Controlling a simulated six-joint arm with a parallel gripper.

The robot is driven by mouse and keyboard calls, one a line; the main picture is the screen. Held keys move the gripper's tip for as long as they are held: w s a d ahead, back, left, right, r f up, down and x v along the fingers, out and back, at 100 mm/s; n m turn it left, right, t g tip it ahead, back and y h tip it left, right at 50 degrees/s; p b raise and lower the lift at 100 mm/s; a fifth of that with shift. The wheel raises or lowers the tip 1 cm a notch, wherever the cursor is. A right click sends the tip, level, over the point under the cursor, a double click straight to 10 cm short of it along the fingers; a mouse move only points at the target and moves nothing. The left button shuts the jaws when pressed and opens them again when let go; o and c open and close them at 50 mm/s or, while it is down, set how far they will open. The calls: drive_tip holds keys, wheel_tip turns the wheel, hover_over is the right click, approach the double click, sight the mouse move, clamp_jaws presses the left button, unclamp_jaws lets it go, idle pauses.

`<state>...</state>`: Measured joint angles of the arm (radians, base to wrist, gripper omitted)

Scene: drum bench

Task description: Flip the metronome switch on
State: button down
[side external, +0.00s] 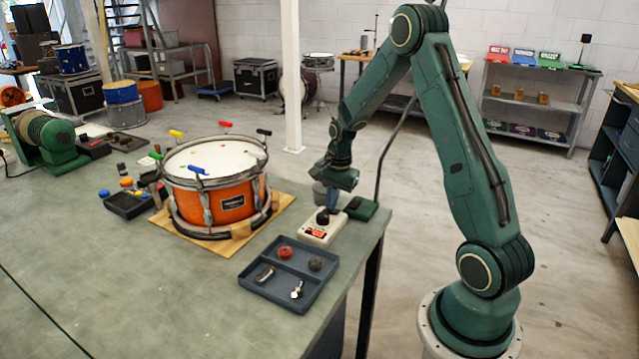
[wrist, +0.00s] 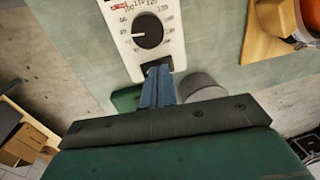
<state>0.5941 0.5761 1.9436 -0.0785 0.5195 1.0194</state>
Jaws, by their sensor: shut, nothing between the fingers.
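The metronome (side external: 320,229) is a white box with a black dial, lying near the right edge of the bench beside the drum. In the wrist view its white face (wrist: 118,20) shows the black dial (wrist: 147,32) and a printed number scale. My gripper (side external: 331,209) is over the far end of the metronome, pointing down. In the wrist view my gripper (wrist: 158,72) has its blue-grey fingers shut together and empty, with the tips at the near end of the face below the dial. I cannot tell whether they touch it.
An orange snare drum (side external: 217,192) stands on a wooden board to the left. A divided tray (side external: 255,285) with small parts lies in front. A dark green box (side external: 361,208) and a grey cylinder (wrist: 201,87) sit close to my fingers. The front-left bench is clear.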

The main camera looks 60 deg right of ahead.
sight(326, 210)
wheel_tip(326, 210, up, 14)
drive_tip(key=w, duration=0.1)
drive_tip(key=shift+w+f, duration=0.15)
drive_tip(key=shift+w, duration=0.15)
drive_tip(key=shift+a, duration=0.1)
idle(0.5)
drive_tip(key=s+a+r+n+t, duration=0.1)
drive_tip(key=s+a+r+n, duration=0.35)
drive_tip(key=a, duration=0.35)
drive_tip(key=s+a+r+n+t, duration=0.1)
drive_tip(key=s+a+r+n, duration=0.35)
drive_tip(key=a, duration=0.25)
drive_tip(key=s+a+n+t, duration=0.2)
drive_tip(key=s+a+n, duration=0.6)
drive_tip(key=s, duration=0.5)
drive_tip(key=shift+a+n, duration=0.25)
drive_tip(key=shift+n, duration=0.25)
drive_tip(key=shift+r, duration=0.15)
